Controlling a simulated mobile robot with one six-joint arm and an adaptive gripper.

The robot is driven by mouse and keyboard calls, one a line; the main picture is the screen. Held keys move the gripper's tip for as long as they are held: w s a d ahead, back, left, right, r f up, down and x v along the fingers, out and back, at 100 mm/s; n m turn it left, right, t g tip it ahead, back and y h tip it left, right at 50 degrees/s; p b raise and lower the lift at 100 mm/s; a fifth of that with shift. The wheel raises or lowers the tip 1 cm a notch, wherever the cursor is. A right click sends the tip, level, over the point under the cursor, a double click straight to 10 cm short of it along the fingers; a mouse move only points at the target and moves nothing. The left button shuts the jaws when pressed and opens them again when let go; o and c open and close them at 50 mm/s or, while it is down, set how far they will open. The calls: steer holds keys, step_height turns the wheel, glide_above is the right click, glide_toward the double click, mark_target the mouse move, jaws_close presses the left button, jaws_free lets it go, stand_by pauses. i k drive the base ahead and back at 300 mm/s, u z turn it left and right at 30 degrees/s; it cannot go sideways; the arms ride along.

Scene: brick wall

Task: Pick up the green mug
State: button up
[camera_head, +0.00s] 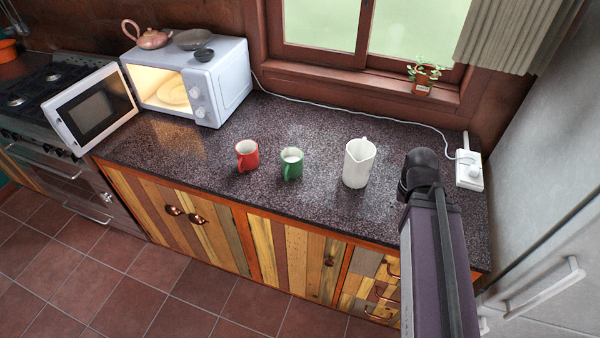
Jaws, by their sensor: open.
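The green mug (291,165) stands upright on the dark speckled countertop (330,230), near the middle of the view. Its inside is white, and its handle points toward the front left. My gripper does not show in this view. Only a part of my arm shows at the right, over the counter's front edge. The mug stands clear to the left of this part, and nothing covers it.
A red mug (247,155) stands left of the green mug, and a white pitcher (358,163) stands to its right. An open microwave (225,80) is at the back left. A white cord runs along the wall. The counter in front of the mugs is clear.

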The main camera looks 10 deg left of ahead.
mark_target(294, 170)
steer(key=z, duration=0.05)
steer(key=k, duration=1.9)
steer(key=u, duration=0.8)
steer(key=i, duration=1.65)
steer(key=u, duration=0.1)
